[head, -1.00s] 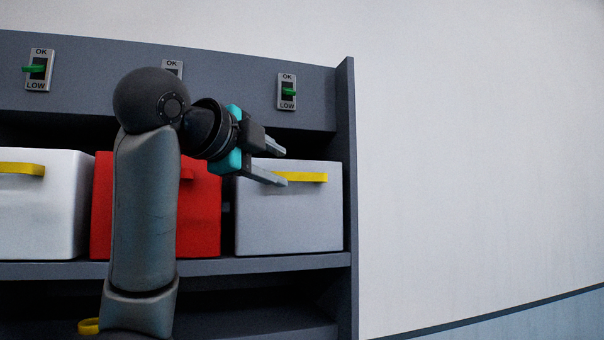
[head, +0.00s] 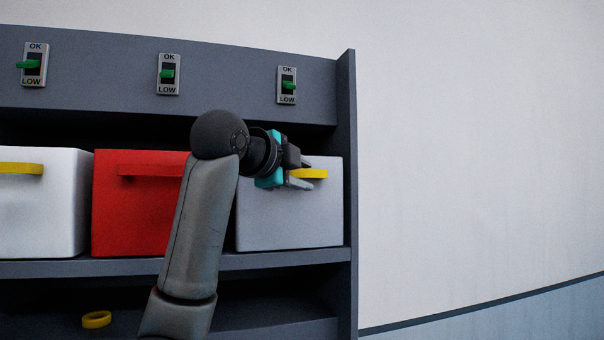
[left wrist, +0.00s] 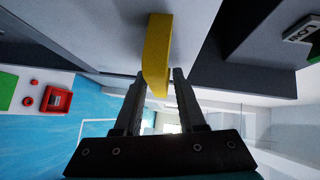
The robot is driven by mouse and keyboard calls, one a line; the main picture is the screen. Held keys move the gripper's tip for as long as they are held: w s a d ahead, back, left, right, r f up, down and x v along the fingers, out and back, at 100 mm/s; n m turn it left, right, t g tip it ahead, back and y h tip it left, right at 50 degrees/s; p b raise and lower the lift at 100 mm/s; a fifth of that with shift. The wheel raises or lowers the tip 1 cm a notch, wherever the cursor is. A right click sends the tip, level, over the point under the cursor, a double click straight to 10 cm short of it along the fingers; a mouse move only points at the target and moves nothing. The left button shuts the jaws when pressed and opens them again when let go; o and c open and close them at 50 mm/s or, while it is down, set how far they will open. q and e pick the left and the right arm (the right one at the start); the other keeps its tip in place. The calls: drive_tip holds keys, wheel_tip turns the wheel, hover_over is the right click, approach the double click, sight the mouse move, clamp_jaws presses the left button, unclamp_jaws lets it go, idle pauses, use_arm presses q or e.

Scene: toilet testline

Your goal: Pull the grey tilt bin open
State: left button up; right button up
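The grey tilt bin (head: 290,222) sits at the right end of the shelf in the head view, its front level with its neighbours. Its yellow handle (head: 314,174) is on the upper front. My left gripper (head: 301,173) is at that handle, fingers apart, one above and one below it. In the left wrist view the yellow handle (left wrist: 158,45) reaches in between the two fingertips of my left gripper (left wrist: 159,76), with gaps showing beside it. Part of the bin's left front is hidden by my arm. My right gripper is not in view.
A red bin (head: 135,215) and a white bin (head: 40,215) stand left of the grey one. A yellow ring (head: 96,319) is on the lower shelf. The dark side panel (head: 347,200) is close to the grey bin's right. OK/LOW switches line the top board.

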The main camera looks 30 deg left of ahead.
use_arm(q)
clamp_jaws()
idle(1.1)
